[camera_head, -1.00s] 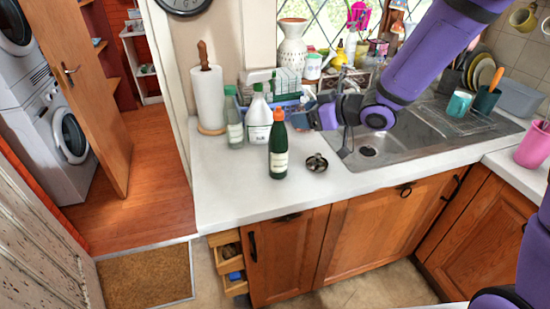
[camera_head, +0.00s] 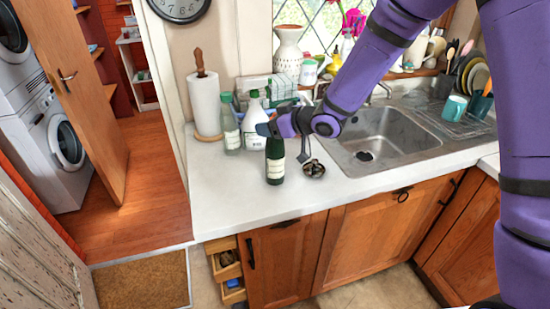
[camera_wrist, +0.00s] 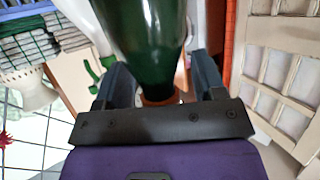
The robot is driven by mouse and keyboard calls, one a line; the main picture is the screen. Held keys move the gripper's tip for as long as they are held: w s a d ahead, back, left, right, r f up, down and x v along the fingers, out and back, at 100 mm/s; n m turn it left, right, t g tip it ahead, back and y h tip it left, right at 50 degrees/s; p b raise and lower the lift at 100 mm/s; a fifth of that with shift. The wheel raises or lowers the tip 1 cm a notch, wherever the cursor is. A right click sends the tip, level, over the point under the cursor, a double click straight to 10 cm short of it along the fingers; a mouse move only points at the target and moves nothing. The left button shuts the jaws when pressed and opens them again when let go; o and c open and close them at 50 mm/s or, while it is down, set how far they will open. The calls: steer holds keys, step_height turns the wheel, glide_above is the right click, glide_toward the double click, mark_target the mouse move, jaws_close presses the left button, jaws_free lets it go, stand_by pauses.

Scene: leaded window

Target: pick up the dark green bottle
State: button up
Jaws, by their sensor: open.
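The dark green bottle (camera_head: 275,168) with a pale label stands upright on the white counter, near the front edge. My gripper (camera_head: 270,129) is at its top and hides the orange cap in the head view. In the wrist view the green bottle (camera_wrist: 146,30) narrows down to its orange cap, which sits between the two fingers. There my gripper (camera_wrist: 160,70) is open, with one finger on each side of the bottle's neck. Whether either finger touches it I cannot tell.
A clear green-capped bottle (camera_head: 230,130) and a white bottle (camera_head: 254,124) stand close behind. A small metal object (camera_head: 314,169) lies just right of the green bottle. A paper towel roll (camera_head: 205,105) is at left, the sink (camera_head: 385,138) at right. The counter's front left is clear.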

steer(key=shift+w, duration=0.1)
steer(key=c, duration=1.1)
